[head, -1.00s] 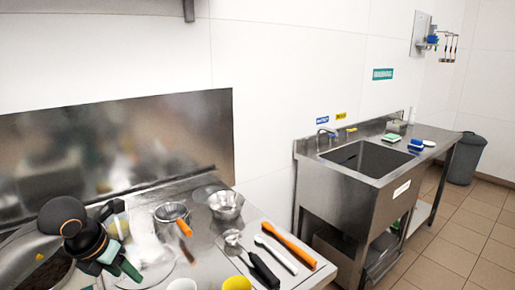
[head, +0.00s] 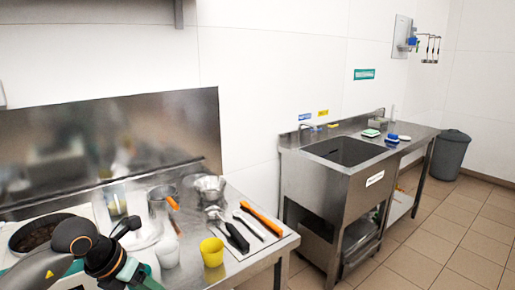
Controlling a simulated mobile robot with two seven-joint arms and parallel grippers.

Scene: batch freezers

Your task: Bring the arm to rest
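My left arm reaches in from the lower left over the worktable, with dark joints and orange rings. The green and dark end near my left gripper (head: 136,272) is at the bottom edge, just left of a white cup. It is partly cut off, so I cannot tell whether it is open or shut. Nothing is visibly held. My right gripper is not in view.
On the steel worktable (head: 262,248) stand a yellow cup (head: 212,252), a white cup (head: 167,252), metal bowls (head: 210,188) and several utensils on a mat. A sink unit (head: 335,185) and a grey bin (head: 452,155) stand right. Floor in front is open.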

